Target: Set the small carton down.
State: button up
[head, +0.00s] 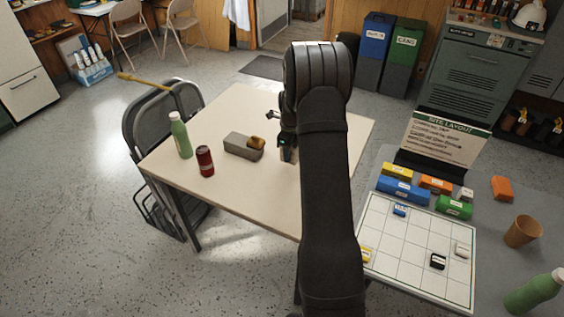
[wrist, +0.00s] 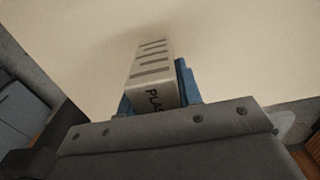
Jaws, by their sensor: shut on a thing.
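The small carton (wrist: 153,72) is pale with dark stripes and part of a word, "PLAS", on it. My gripper (wrist: 158,100) is shut on it, with the blue finger pads on either side. In the head view my gripper (head: 286,148) is over the cream table (head: 245,195), right of the grey block, and my own arm hides much of it. The carton cannot be made out clearly there. The cream table top fills most of the wrist view behind the carton. I cannot tell whether the carton touches it.
On the cream table stand a green bottle (head: 180,135), a dark red can (head: 205,161) and a grey block (head: 238,146) with a brown-yellow thing on it. The table's front left is clear. A grid board (head: 415,285) with small blocks lies on the grey table at right.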

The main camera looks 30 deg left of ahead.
jog(key=a+f, duration=0.1)
jog(key=a, duration=0.2)
jog(key=shift+f, duration=2.4)
jog(key=o, duration=1)
jog(key=shift+f, duration=0.15)
jog(key=shift+c, duration=0.2)
notch_tip(320, 180, up, 12)
jog(key=shift+r, duration=0.2)
jog(key=shift+f, duration=0.1)
